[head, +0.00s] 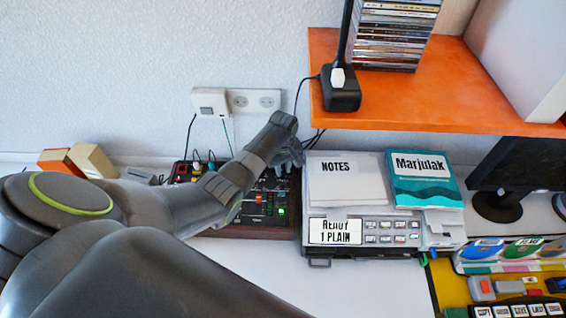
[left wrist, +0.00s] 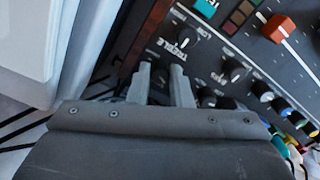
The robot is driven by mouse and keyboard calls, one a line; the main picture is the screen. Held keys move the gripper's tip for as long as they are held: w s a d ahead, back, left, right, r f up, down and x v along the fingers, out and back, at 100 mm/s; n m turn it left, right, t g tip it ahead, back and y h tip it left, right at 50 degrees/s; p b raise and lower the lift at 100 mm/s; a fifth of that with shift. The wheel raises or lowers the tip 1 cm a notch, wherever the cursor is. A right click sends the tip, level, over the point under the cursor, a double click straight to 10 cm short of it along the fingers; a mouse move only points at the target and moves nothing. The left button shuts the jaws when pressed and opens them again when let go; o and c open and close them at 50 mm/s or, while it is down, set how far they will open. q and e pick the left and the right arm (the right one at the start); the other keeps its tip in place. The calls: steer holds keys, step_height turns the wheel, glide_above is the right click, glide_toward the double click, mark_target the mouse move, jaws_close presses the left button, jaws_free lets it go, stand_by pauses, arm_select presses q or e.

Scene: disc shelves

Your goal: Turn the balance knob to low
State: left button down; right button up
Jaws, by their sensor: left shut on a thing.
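The dark mixer panel (head: 262,222) with knobs and sliders stands at the back of the white table, partly behind my left arm. It fills the upper right of the left wrist view (left wrist: 262,45). My left gripper (head: 292,158) is over its right side, fingers down on the panel. In the left wrist view its two grey fingers (left wrist: 161,84) are closed around a small dark knob (left wrist: 160,76), mostly hidden between them. The "TREBLE" knob (left wrist: 185,38) is just above, clear of the fingers. I cannot read a balance label. My right gripper is not in view.
A grey machine (head: 365,236) with a "NOTES" pad and a teal book stands close to the right of the panel. An orange shelf (head: 440,90) with stacked discs overhangs at the upper right. More knobs (left wrist: 235,70) sit near the fingers. The front table is clear.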

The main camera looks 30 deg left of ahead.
arm_select(q)
steer(key=shift+w+r+n+p, duration=0.1)
steer(key=shift+n+p, duration=0.8)
steer(key=shift+n, duration=0.8)
steer(key=c, duration=1.4)
jaws_free()
steer(key=shift+a, duration=0.1)
steer(key=shift+o, duration=0.4)
steer(key=shift+r, duration=0.1)
